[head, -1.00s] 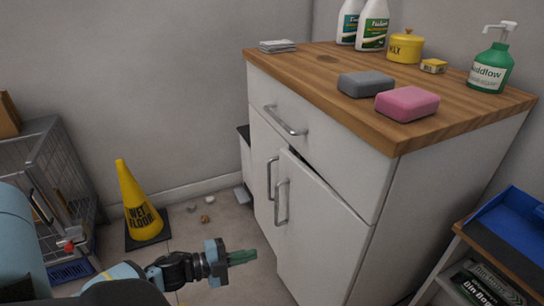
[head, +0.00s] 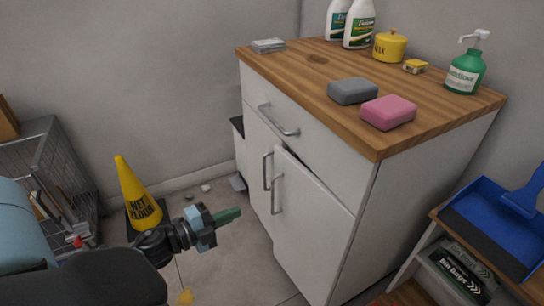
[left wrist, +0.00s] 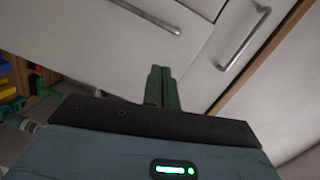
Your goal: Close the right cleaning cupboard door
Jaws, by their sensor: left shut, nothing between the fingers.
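The white cleaning cupboard has a right door (head: 310,230) that stands slightly ajar, with a dark gap along its top edge. Its vertical bar handle (head: 277,194) is at the door's left edge. The left door (head: 258,165), with its own handle (head: 266,170), looks closed. My left gripper (head: 230,215) is shut and empty, to the left of the right door's handle and apparently apart from it. In the left wrist view its green fingers (left wrist: 161,85) are together in front of the white cupboard front, where two bar handles show. My right gripper is not in view.
A yellow wet-floor cone (head: 138,194) and a wire cage (head: 60,165) stand at left. Soaps and bottles are on the wooden countertop (head: 310,75). A low shelf with a blue dustpan (head: 490,230) is at right.

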